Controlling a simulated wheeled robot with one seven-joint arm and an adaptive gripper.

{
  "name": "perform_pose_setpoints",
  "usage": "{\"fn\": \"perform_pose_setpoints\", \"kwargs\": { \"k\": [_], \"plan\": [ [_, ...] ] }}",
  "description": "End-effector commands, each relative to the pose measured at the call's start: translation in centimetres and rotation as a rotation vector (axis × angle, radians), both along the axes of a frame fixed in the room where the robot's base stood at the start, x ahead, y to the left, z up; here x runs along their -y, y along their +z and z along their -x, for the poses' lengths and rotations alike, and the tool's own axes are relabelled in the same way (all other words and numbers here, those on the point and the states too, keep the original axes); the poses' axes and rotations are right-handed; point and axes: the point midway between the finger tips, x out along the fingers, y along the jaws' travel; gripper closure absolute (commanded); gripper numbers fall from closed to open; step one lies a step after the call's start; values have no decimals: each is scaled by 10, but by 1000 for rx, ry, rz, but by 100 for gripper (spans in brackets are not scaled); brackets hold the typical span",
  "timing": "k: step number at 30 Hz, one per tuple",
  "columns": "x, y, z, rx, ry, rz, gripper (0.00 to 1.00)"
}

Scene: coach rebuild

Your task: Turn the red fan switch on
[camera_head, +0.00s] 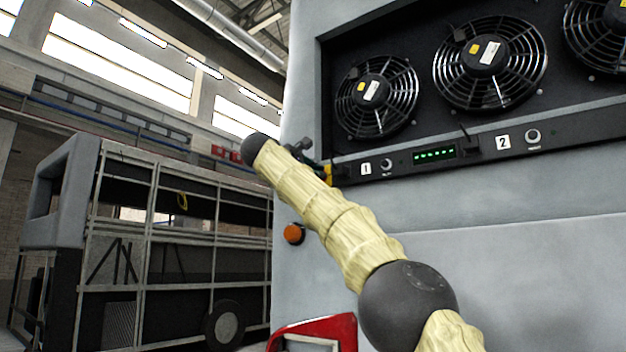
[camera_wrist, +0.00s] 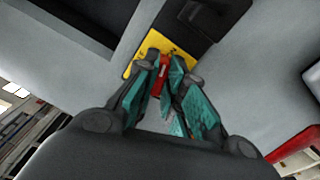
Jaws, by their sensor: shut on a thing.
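The red fan switch (camera_wrist: 162,76) sits on a yellow plate (camera_wrist: 147,56) at the left end of the dark fan panel. In the wrist view my gripper (camera_wrist: 164,66) has its teal-padded fingers on either side of the red switch, shut on it. The fingers and palm hide part of the switch, so I cannot tell its position. In the head view only a bit of the yellow plate (camera_head: 327,174) shows, and my arm and gripper hide the switch.
Several black fans (camera_head: 376,97) sit in a recess above the panel strip, which has numbered knobs (camera_head: 386,165) and a green display (camera_head: 434,154). An orange lamp (camera_head: 293,234) and a red light housing (camera_head: 318,335) lie below. A bare coach frame (camera_head: 150,240) stands at left.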

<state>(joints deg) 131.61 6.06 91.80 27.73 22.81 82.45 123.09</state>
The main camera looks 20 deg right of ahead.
Motion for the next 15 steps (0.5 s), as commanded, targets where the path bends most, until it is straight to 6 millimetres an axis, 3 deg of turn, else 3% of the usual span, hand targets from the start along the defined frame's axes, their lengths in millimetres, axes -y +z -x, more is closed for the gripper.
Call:
{"fn": "perform_pose_setpoints", "kwargs": {
  "k": [15],
  "plan": [
    [1, -4, 0, 224, -3, -180, 100]
  ]
}}
